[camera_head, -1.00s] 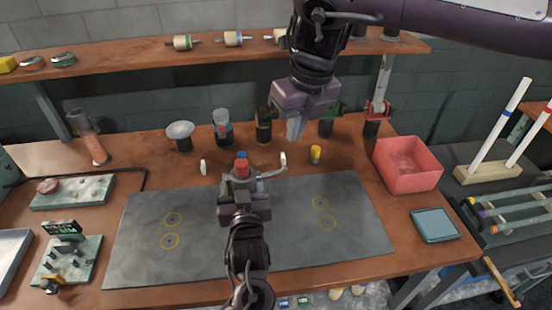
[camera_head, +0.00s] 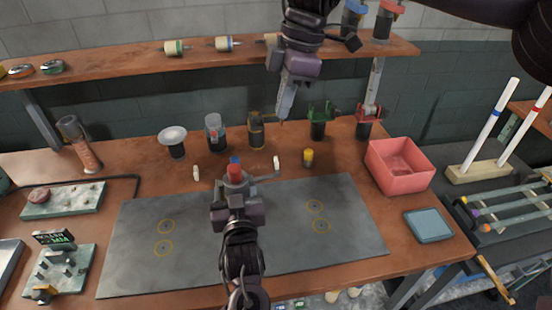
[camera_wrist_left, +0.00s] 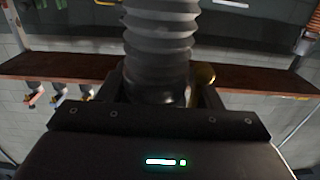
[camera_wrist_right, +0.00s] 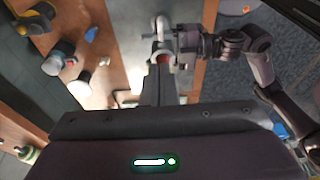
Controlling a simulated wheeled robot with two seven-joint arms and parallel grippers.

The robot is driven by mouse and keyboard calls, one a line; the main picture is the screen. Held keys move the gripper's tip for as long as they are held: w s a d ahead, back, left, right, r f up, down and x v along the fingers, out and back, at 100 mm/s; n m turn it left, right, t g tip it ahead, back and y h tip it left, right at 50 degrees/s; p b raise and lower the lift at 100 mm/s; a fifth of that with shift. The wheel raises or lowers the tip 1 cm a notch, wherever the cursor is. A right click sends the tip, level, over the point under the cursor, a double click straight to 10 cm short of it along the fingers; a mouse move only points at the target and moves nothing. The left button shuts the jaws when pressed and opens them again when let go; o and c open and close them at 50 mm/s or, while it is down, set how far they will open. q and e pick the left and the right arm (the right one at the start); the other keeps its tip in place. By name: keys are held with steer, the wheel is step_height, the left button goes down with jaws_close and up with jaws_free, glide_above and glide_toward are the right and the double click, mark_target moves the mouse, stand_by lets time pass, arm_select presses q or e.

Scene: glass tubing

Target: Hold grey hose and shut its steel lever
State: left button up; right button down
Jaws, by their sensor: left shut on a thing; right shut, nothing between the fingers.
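The grey ribbed hose (camera_wrist_left: 160,45) stands upright in the jaws of my left gripper (camera_head: 237,205), which is shut on it over the dark mat (camera_head: 190,260). In the head view, its top shows as a grey collar with a red piece (camera_head: 235,171) in it. A bent steel lever (camera_head: 263,179) sticks out to the right from the collar and turns up at its pale tip. My right gripper (camera_head: 283,112) is shut and empty, pointing down behind and above the lever, apart from it. In the right wrist view, the hose top (camera_wrist_right: 160,52) shows beyond my shut fingers.
A yellow-topped jar (camera_head: 308,158) stands right of the lever. A brass-and-black holder (camera_head: 256,132), green clamp (camera_head: 319,118) and red clamp (camera_head: 367,118) line the table's back. A red bin (camera_head: 400,180) stands at the right. The mat's right half is bare.

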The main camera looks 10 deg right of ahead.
stand_by(0.3)
glide_toward(272, 175)
steer(key=x, duration=0.5)
steer(key=shift+a, duration=0.15)
steer(key=shift+f, duration=0.35)
steer(key=shift+f, duration=0.1)
